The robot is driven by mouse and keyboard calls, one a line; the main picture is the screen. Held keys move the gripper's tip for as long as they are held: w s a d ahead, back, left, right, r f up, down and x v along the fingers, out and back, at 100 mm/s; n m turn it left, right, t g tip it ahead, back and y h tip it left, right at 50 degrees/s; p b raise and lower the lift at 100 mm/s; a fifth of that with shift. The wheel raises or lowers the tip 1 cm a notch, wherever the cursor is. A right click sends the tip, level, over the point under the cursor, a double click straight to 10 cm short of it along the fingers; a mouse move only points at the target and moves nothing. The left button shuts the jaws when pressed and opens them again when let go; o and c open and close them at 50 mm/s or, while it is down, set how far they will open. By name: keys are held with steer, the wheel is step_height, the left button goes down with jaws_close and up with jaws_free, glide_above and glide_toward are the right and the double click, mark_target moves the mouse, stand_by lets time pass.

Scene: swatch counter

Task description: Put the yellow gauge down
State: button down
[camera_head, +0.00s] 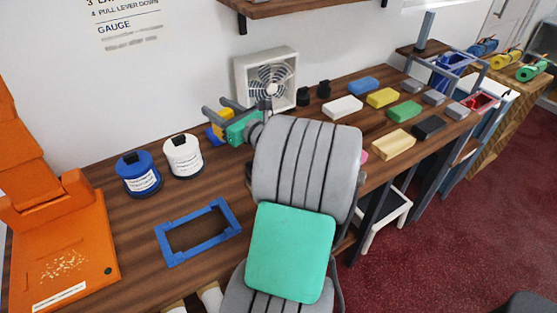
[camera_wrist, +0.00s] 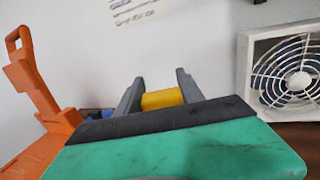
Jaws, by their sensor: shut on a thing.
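The yellow gauge (camera_wrist: 162,99) sits between the two grey fingers of my gripper (camera_wrist: 158,95) in the wrist view. In the head view my gripper (camera_head: 222,112) is above the back of the wooden counter, and only a bit of yellow shows between its fingers. My gripper is shut on the gauge. The gauge's lower part is hidden behind my gripper's body. The gap between the gauge and the counter (camera_head: 110,202) cannot be judged well.
A blue jar (camera_head: 138,174) and a white jar (camera_head: 183,156) stand left of my gripper. A fan (camera_head: 266,80) stands behind it. A blue frame (camera_head: 198,231) lies in front, an orange machine (camera_head: 62,245) at left. Coloured blocks (camera_head: 382,97) lie at right.

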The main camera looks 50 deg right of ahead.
steer(key=s+d+m+g+h+b, duration=0.1)
steer(key=s+d+m+h+b, duration=0.3)
steer(key=s+d, duration=1.1)
steer(key=shift+n+h, duration=0.5)
steer(key=w+a+f+b, duration=0.1)
steer(key=w+f, duration=0.3)
steer(key=w+a+f+b, duration=0.1)
steer(key=w+f, duration=0.3)
steer(key=w, duration=0.1)
steer(key=w+a+f+b, duration=0.1)
steer(key=w+f, duration=0.3)
steer(key=w, duration=0.1)
steer(key=shift+w+a+f, duration=0.1)
steer(key=shift+f, duration=0.05)
steer(key=shift+f+b, duration=0.3)
steer(key=shift+r, duration=0.1)
steer(key=c, duration=0.7)
jaws_free()
